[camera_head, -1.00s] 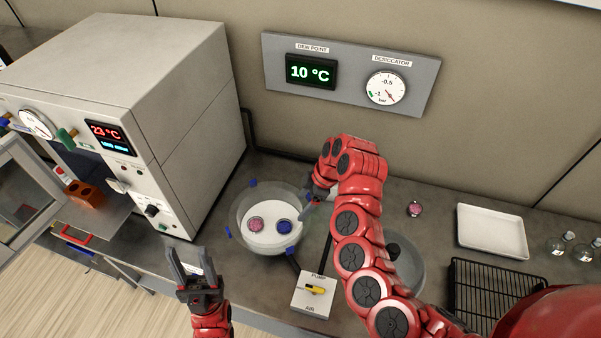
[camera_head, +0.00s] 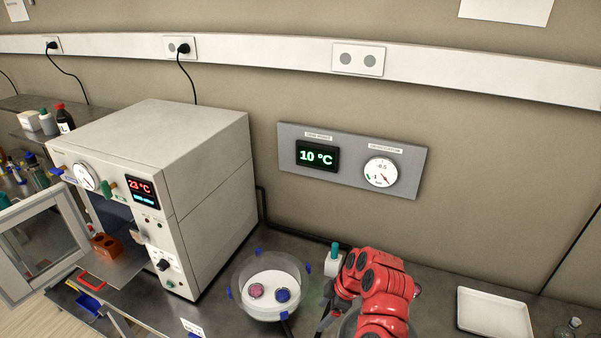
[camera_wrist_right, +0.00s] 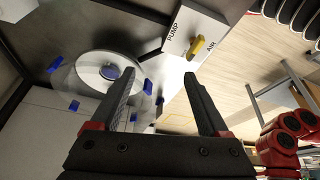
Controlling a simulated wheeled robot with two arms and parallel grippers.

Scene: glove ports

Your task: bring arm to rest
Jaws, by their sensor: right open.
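My right arm (camera_head: 380,287) is folded at the lower middle of the head view, over the bench. My right gripper (camera_head: 326,316) is low beside it, partly cut off and hard to make out. In the right wrist view my right gripper (camera_wrist_right: 154,84) has its two fingers wide apart, with nothing between them. The glass desiccator bowl (camera_head: 237,277) stands to its left in the head view, with a pink disc (camera_head: 256,291) and a blue disc (camera_head: 282,295) inside. My left gripper is not in the head view.
The oven (camera_head: 205,180) stands at left with its door (camera_head: 42,240) open. A white bottle (camera_head: 333,264) stands behind my right arm, and a white tray (camera_head: 495,312) lies at right. The pump switch box (camera_wrist_right: 192,30) shows in the wrist view.

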